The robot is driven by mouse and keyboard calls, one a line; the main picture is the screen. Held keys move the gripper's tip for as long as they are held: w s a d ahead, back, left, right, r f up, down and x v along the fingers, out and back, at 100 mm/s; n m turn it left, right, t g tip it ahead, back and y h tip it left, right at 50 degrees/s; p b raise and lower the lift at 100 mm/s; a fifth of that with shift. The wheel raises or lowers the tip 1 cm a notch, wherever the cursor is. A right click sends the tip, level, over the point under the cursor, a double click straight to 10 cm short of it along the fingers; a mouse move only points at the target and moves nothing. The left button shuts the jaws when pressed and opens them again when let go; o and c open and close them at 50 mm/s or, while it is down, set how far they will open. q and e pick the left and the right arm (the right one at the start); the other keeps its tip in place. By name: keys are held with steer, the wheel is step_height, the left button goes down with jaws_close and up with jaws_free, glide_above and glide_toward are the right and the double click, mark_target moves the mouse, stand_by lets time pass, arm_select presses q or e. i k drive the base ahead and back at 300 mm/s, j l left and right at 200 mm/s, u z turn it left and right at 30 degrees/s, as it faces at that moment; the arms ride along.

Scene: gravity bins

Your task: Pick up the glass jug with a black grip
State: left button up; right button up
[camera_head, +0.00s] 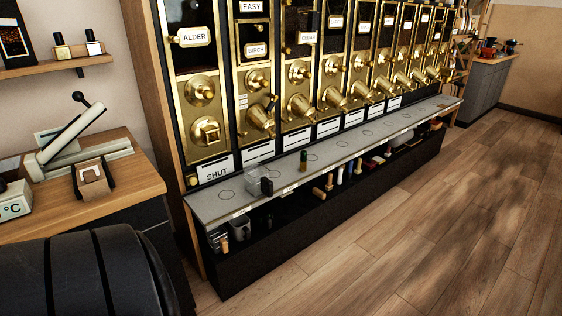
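A clear glass jug (254,180) with a black grip (267,187) stands upright on the long grey shelf (213,205) below the brass bin dispensers. Its grip points to the right and front. Neither of my grippers shows in the head view. Nothing touches the jug except the shelf.
A small dark green object (303,160) stands right of the jug. Brass spouts (258,119) overhang the shelf behind. Several small items fill the lower black shelf (270,230). A wooden counter (130,180) with a white lever device (75,135) stands left. The wooden floor in front is clear.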

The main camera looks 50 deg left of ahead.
mark_target(258, 183)
steer(key=i+u, duration=0.4)
steer(key=i+l+u, duration=0.6)
steer(key=i+u, duration=0.15)
steer(key=i, duration=0.05)
